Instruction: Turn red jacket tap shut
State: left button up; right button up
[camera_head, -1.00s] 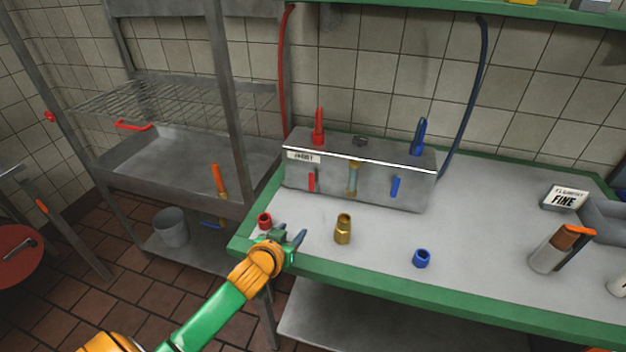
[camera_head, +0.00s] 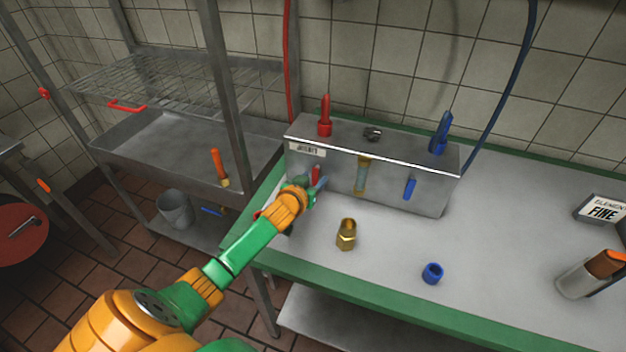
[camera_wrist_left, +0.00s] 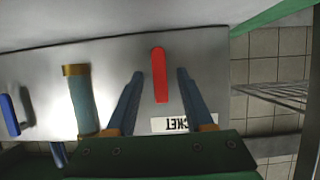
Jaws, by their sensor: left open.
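The red jacket tap is a small red lever (camera_head: 316,174) on the front of a grey metal box (camera_head: 424,190), below a white label (camera_head: 307,150). In the left wrist view the lever (camera_wrist_left: 159,75) lies lengthwise between the two blue-grey fingers of my left gripper (camera_wrist_left: 155,88), with a gap on each side. The label (camera_wrist_left: 184,124) there shows upside down and reads "CKET". In the head view my left gripper (camera_head: 316,188) is at the box front, partly covering the lever's lower end. My left gripper is open. My right gripper is not in view.
A blue lever (camera_head: 410,188) and a brass-ended tube (camera_head: 361,176) are on the same box front. A brass fitting (camera_head: 346,235) and a blue ring (camera_head: 432,273) stand on the green-edged bench. A red and a blue handle rise from the box top.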

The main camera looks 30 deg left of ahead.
pick_arm(q)
jog(key=shift+s+r, duration=0.15)
jog(key=shift+s, duration=0.1)
jog(key=shift+c, duration=0.7)
grip_shut()
